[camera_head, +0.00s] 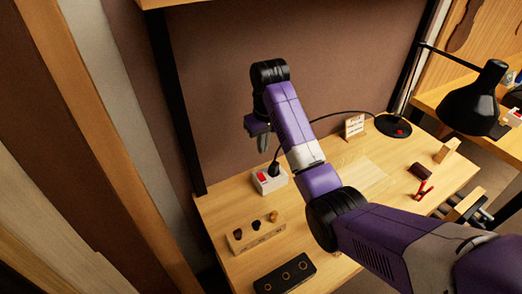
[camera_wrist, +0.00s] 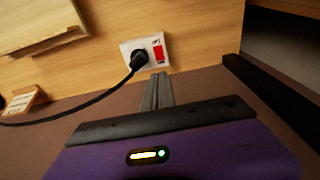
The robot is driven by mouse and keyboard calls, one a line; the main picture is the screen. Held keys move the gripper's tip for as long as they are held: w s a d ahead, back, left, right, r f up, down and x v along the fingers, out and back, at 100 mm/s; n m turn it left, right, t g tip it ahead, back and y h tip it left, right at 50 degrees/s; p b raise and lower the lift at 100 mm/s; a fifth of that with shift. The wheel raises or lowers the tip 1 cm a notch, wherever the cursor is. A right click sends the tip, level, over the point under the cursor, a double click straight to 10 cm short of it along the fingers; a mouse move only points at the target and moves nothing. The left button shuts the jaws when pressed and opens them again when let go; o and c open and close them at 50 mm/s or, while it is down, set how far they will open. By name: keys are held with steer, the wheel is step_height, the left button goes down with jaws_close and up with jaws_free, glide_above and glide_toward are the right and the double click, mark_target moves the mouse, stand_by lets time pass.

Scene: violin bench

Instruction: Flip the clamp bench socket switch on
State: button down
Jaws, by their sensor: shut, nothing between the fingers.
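The bench socket is a white block (camera_head: 270,180) on the left back part of the bench, with a red rocker switch (camera_head: 263,177) and a black plug (camera_head: 274,169) in it. In the wrist view the white socket (camera_wrist: 146,52) shows the red switch (camera_wrist: 158,52) beside the black plug (camera_wrist: 138,60). My gripper (camera_head: 262,149) points down just above and behind the socket. In the wrist view the shut fingers (camera_wrist: 159,77) end close to the socket's edge, near the plug and switch. Whether they touch it I cannot tell. The switch's tilt is too small to read.
A black cable (camera_wrist: 75,110) runs from the plug toward the black desk lamp (camera_head: 475,103). A wooden block with dark knobs (camera_head: 255,235) and a black block with rings (camera_head: 285,275) lie in front. A red clamp-like tool (camera_head: 424,190) lies at right. The back wall (camera_head: 215,90) is close behind.

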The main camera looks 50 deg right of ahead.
mark_target(260, 174)
steer(key=f, duration=0.4)
steer(key=w+f+p, duration=0.1)
steer(key=f, duration=0.7)
steer(key=shift+w+d+f, duration=0.1)
steer(key=shift+w+d, duration=0.05)
steer(key=shift+d, duration=0.1)
